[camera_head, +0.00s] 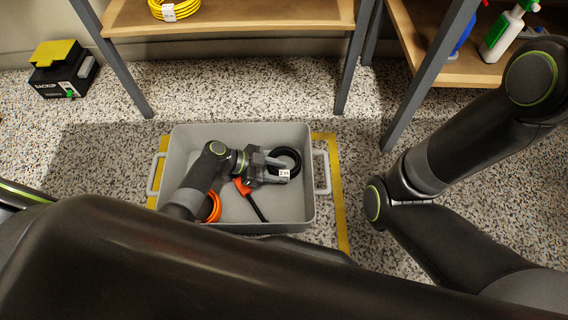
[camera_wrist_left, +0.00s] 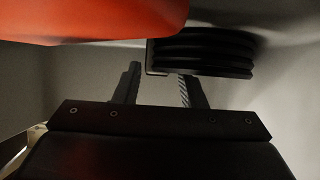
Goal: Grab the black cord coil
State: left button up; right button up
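The black cord coil (camera_head: 296,155) lies at the right end inside a grey tote (camera_head: 313,205), with a white tag on its near side. In the left wrist view the coil (camera_wrist_left: 215,55) shows as stacked dark rings just beyond the fingertips. My left gripper (camera_head: 284,170) reaches into the tote from the left, at the coil's near-left side. Its two fingers (camera_wrist_left: 158,75) are apart, and the coil's left edge shows between and beyond them. I cannot tell whether they touch it. My right gripper is out of view; only its folded arm shows at the right.
An orange-handled tool (camera_head: 242,187) with a black shaft and an orange coil (camera_head: 215,207) lie in the tote near my left gripper. Yellow floor tape (camera_head: 341,215) borders the tote. Shelves (camera_head: 235,22) stand behind; a black-and-yellow box (camera_head: 62,70) sits far left.

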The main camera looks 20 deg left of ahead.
pick_arm(q)
grip_shut()
jog(key=shift+r, duration=0.15)
dwell(0.4)
